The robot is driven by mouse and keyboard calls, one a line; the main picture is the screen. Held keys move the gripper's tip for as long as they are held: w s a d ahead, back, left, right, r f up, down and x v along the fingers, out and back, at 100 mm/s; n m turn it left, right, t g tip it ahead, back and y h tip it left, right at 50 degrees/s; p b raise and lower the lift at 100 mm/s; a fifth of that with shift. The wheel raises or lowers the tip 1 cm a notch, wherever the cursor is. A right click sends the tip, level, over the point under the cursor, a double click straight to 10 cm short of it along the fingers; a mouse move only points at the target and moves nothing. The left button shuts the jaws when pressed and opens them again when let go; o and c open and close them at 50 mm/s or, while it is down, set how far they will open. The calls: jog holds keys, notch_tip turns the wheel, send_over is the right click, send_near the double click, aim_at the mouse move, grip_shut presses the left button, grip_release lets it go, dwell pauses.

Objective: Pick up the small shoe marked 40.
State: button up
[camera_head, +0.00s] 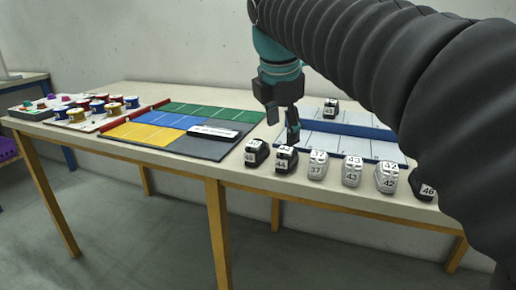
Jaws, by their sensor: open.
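A row of small shoes stands along the table's front edge. I cannot surely read 40 on any shoe. My gripper (282,123) is open and empty, pointing down behind the left black shoes.
The grey-and-blue board (345,128) lies behind the row, partly hidden by my arm. A mat with green, blue and yellow fields (150,134) lies left, with a dark labelled bar (213,132) on it. Spools (97,105) stand on a tray at the far left.

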aim_at(257, 140)
jog(key=w+a+r+n, duration=0.4)
jog(key=a+n, duration=0.3)
jog(key=shift+n+h, duration=0.3)
jog(key=shift+n, duration=0.1)
jog(key=b+x, duration=0.1)
jog(key=x, duration=0.7)
jog(key=shift+w+d+f, duration=0.1)
jog(key=shift+w+d, duration=0.1)
jog(key=shift+w, duration=0.05)
jog(key=shift+b+x, duration=0.45)
jog(key=shift+x, duration=2.25)
jog(key=shift+s, duration=0.15)
jog(key=c, duration=0.9)
